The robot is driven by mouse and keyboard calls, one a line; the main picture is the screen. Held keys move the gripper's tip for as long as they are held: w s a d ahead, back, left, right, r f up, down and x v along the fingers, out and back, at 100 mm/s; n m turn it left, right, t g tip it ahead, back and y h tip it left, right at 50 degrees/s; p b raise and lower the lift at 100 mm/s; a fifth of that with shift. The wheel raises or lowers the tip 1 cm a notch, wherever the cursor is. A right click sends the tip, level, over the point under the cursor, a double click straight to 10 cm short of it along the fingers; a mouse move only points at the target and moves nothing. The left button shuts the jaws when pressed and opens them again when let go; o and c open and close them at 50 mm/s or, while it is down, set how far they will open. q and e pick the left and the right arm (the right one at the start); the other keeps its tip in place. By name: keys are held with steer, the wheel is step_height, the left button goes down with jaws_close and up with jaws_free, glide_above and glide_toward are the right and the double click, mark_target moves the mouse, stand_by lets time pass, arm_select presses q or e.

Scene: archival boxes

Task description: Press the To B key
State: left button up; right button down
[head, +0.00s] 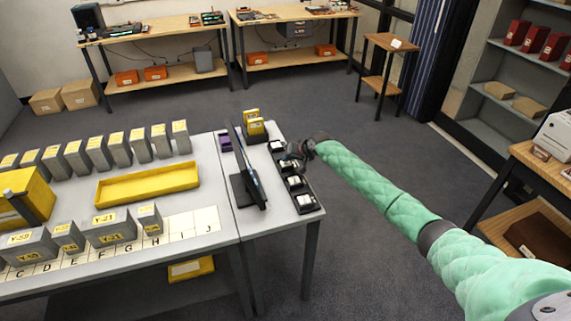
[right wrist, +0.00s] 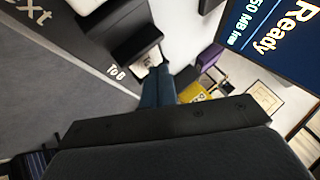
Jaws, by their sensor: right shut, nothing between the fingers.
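The key strip (head: 311,208) is a dark panel with several white keys along the right edge of the table. In the right wrist view, the white label To B (right wrist: 116,73) is printed on the dark panel. Beside it is the To B key (right wrist: 150,58), a white cap in a black housing, partly hidden by my fingers. My right gripper (head: 292,160) is over the strip, shut and empty. In the right wrist view its blue-grey fingertips (right wrist: 157,75) are at that key; I cannot tell whether they touch it. My left gripper is not in view.
A screen (right wrist: 275,35) reading "Ready" stands beside the strip. Yellow-labelled boxes (head: 255,127) and a purple item (head: 225,142) stand near it. Grey boxes, a yellow tray (head: 148,201) and lettered places fill the table's left. Open floor lies to the right.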

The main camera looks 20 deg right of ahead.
mark_target(288, 164)
steer(key=shift+f, duration=0.5)
stand_by(0.8)
steer(key=shift+r, duration=0.1)
steer(key=shift+r+p, duration=0.4)
steer(key=shift+r, duration=0.4)
steer(key=shift+r, duration=0.1)
steer(key=shift+r+p, duration=1.7)
steer(key=shift+r, duration=0.75)
steer(key=shift+f, duration=0.1)
